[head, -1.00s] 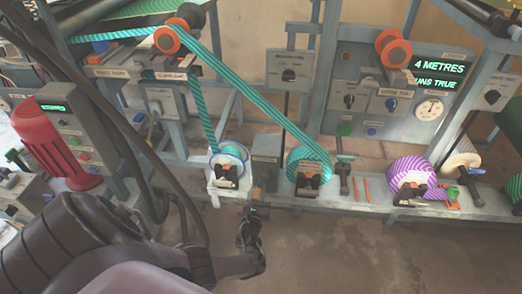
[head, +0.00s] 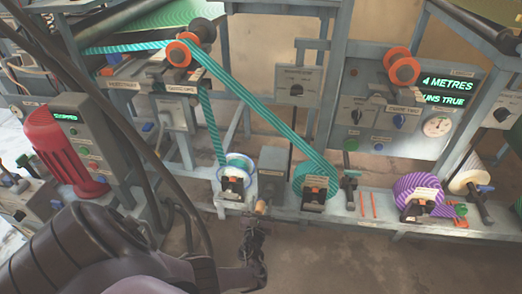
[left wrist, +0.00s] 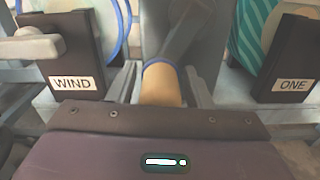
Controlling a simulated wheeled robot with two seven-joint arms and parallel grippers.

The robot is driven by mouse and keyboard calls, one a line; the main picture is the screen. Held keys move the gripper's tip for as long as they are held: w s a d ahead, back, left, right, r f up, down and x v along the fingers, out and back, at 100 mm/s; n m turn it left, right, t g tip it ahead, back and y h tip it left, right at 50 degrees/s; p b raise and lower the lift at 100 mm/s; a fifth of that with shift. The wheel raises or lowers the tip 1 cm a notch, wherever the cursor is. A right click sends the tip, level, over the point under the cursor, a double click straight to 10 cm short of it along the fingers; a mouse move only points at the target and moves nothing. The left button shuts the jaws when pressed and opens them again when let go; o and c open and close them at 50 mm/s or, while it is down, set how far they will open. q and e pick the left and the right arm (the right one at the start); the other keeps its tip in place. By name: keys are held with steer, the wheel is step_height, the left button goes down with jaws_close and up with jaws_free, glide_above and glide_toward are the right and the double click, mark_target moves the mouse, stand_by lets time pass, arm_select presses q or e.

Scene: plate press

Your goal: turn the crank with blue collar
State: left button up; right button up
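The crank's tan handle (left wrist: 161,86) with a thin blue collar (left wrist: 160,63) is in the middle of the left wrist view, its grey arm running up and away. In the head view the small tan handle (head: 260,207) shows below a grey box between two reels. My left gripper (left wrist: 161,88) has one finger on each side of the handle, with narrow gaps visible, so it looks open around it. In the head view the gripper (head: 258,218) reaches up to the handle from below. My right gripper is not in view.
A reel with a block marked WIND (left wrist: 73,82) stands left of the handle, and one marked ONE (left wrist: 292,84) right. A teal striped band (head: 260,110) runs down to the reels. A purple striped roll (head: 416,194) sits farther right. The floor in front is clear.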

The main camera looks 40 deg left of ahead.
arm_select(q)
steer(key=shift+s, duration=0.1)
steer(key=shift+p+v, duration=1.2)
steer(key=shift+v, duration=2.65)
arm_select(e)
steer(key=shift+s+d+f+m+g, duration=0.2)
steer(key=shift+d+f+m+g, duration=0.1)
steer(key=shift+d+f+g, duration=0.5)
arm_select(q)
steer(key=shift+d, duration=0.1)
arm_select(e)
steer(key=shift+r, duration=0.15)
